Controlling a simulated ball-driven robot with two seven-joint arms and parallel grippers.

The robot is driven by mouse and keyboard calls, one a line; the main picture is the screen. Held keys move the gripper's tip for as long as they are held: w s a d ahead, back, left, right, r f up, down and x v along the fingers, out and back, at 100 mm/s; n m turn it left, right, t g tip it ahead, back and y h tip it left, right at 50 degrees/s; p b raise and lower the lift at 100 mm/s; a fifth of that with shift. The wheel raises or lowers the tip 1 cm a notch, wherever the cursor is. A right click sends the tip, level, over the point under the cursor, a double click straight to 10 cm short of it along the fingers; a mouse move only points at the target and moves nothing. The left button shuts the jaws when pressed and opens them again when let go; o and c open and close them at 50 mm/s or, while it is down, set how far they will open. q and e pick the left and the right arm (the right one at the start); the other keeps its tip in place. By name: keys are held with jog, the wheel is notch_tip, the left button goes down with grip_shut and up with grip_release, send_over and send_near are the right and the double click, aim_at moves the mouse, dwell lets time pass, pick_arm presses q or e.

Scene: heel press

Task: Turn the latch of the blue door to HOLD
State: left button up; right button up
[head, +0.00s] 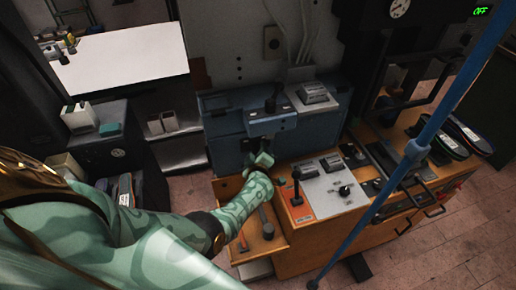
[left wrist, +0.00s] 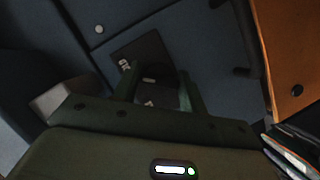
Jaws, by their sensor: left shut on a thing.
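The blue door (head: 226,150) is the front of a blue cabinet in the middle of the head view. In the left wrist view the blue door (left wrist: 205,45) fills the upper part, with a dark latch plate (left wrist: 148,47) bearing small pale lettering I cannot read fully. My left gripper (head: 262,160) is at the door's front. In the left wrist view its two green fingers (left wrist: 158,80) stand either side of the dark latch (left wrist: 157,73), shut on it. The latch's exact angle is hard to tell in the dark. My right gripper is not in view.
An open wooden drawer (head: 275,240) with tools lies below my left arm. A control panel (head: 328,188) with levers is to the right. A blue pole (head: 415,150) crosses the right side. A white board (head: 120,62) stands at the upper left.

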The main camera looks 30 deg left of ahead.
pick_arm(q)
jog(key=shift+f+m, duration=0.1)
jog(key=shift+m, duration=0.3)
dwell(0.3)
jog(key=o, duration=1)
jog(key=shift+p, duration=0.3)
